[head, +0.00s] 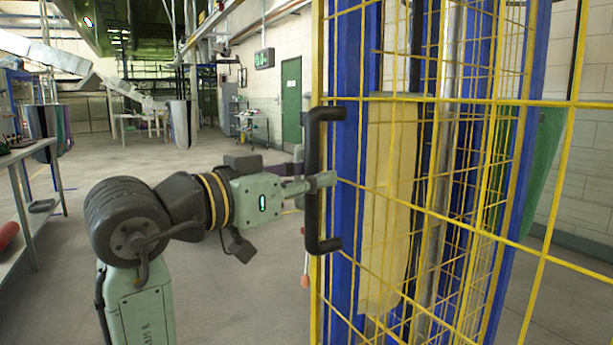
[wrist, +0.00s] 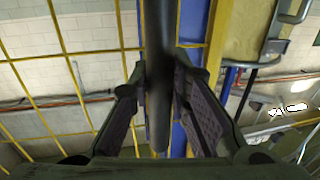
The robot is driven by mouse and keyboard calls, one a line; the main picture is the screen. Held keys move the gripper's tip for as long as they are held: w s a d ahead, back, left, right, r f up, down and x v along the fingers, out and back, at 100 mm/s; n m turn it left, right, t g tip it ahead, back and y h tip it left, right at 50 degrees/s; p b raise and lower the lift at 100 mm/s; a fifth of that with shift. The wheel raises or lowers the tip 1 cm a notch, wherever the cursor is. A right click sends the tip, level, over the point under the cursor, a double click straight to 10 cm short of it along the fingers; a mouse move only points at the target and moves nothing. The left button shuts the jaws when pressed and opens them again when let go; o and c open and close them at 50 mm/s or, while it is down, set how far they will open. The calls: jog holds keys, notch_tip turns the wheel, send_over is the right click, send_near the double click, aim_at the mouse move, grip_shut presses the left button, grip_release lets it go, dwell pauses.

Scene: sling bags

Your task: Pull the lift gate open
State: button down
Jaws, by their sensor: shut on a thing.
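The lift gate (head: 445,185) is a yellow wire-mesh panel filling the right of the head view. A black vertical bar handle (head: 313,215) is fixed near its left edge. My gripper (head: 320,183) reaches the handle from the left and is shut around its middle. In the wrist view the dark handle bar (wrist: 160,90) runs between the two fingers of my gripper (wrist: 163,75). The yellow mesh also shows there on the left (wrist: 70,70).
Behind the mesh stand blue posts (head: 347,160) and a pale yellow panel (head: 385,190). A grey table (head: 40,150) stands at the left. A green door (head: 291,100) is in the back wall. Open grey floor lies left of the gate.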

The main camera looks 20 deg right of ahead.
jog(key=shift+s+d, duration=0.15)
jog(key=shift+s, duration=0.5)
jog(key=c, duration=1.5)
grip_release()
jog(key=v, duration=1.2)
